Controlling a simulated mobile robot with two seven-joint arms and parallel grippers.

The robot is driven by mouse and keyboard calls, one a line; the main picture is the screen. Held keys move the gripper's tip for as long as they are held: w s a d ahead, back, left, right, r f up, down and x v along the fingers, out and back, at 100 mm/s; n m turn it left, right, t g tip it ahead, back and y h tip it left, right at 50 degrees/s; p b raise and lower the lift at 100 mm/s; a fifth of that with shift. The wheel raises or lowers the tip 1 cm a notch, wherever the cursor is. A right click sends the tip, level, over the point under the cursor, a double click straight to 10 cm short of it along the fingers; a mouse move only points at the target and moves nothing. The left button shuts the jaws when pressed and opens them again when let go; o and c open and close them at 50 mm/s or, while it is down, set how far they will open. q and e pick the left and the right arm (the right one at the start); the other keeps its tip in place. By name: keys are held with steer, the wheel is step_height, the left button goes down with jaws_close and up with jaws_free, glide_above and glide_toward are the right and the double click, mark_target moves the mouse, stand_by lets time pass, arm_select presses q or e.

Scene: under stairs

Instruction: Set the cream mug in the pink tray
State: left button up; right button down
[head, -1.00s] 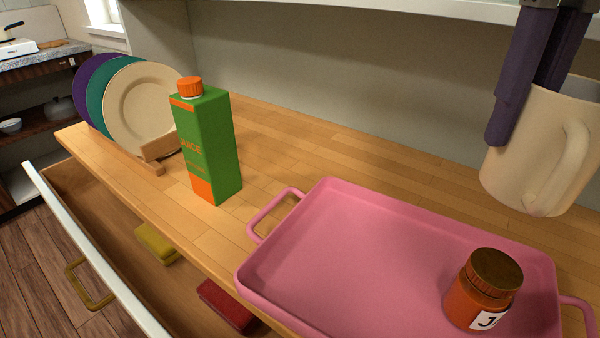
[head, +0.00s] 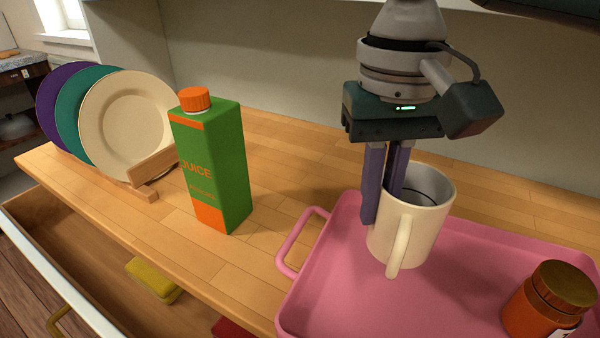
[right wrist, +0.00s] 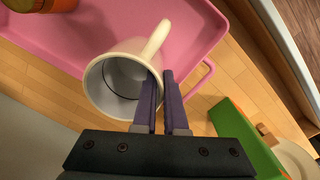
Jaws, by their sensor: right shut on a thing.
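The cream mug (head: 408,240) is roughly upright over the far left part of the pink tray (head: 345,300); I cannot tell whether its base touches the tray floor. My right gripper (head: 383,205) is shut on the mug's wall, with one purple finger outside and one inside the rim. The right wrist view shows the fingers (right wrist: 162,102) on the rim of the empty mug (right wrist: 112,50), its handle pointing over the pink tray (right wrist: 195,35). My left gripper is not in view.
An orange jar with a brown lid (head: 548,300) stands in the tray's right part. A green juice carton (head: 213,165) stands left of the tray. A rack of plates (head: 130,112) is farther left. An open drawer (head: 95,265) lies below the counter edge. A shelf overhangs the back.

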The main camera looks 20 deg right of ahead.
mark_target(368, 243)
step_height(368, 243, down, 7)
steer(key=shift+b, duration=0.5)
steer(key=shift+f, duration=0.15)
steer(key=c, duration=1)
jaws_free()
